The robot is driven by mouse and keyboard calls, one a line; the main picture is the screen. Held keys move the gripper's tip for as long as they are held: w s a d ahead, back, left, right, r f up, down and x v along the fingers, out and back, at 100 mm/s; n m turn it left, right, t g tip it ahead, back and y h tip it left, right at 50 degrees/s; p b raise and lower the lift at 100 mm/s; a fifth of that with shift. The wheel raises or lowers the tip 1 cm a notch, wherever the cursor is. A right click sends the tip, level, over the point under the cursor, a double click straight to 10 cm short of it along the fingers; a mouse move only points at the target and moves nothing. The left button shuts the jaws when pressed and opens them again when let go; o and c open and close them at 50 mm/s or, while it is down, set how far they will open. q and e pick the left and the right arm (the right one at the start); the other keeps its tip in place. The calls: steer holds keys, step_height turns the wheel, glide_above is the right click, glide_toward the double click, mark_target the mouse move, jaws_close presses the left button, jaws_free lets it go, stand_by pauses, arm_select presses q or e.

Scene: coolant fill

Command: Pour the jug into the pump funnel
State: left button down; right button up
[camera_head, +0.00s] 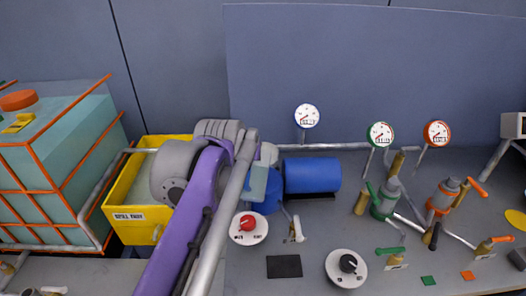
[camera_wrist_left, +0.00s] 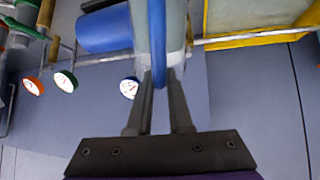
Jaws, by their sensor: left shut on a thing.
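My left gripper (camera_wrist_left: 159,76) is shut on the blue handle of the jug in the left wrist view. The jug's pale grey-green body (camera_wrist_left: 176,28) shows behind the handle, cut off by the top edge. In the head view my purple left arm crosses the middle and hides the fingers. A pale part of the jug (camera_head: 257,182) shows just right of the arm, in front of the blue pump (camera_head: 268,200). I cannot make out the funnel; the arm and jug cover that area. I cannot tell the jug's tilt. My right gripper is not in view.
The yellow bin (camera_head: 128,226) stands left of the arm. A blue cylinder (camera_head: 312,175) lies right of the jug. A red-knob dial (camera_head: 248,228), black-knob dial (camera_head: 347,268), valves and gauges (camera_head: 381,135) crowd the right. A green tank (camera_head: 65,165) with orange bars stands far left.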

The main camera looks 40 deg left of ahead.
arm_select(q)
steer(key=shift+w+a+r, duration=0.1)
steer(key=shift+w+r, duration=0.05)
steer(key=shift+w, duration=0.05)
steer(key=shift+w+a+r+g+p, duration=0.1)
steer(key=shift+w+r+g+p, duration=0.15)
steer(key=shift+r+g+p, duration=0.2)
stand_by(0.3)
steer(key=shift+h, duration=0.3)
steer(key=shift+w+a+r+g, duration=0.1)
steer(key=shift+w+g, duration=0.15)
steer(key=shift+r, duration=0.15)
steer(key=shift+w+a+g, duration=0.1)
steer(key=shift+g, duration=0.2)
steer(key=shift+w+r+p, duration=0.1)
steer(key=shift+r+p, duration=0.1)
steer(key=shift+p, duration=0.35)
steer(key=shift+w+a+r+g+h, duration=0.1)
steer(key=shift+w+g+h, duration=0.05)
steer(key=shift+g+h, duration=0.15)
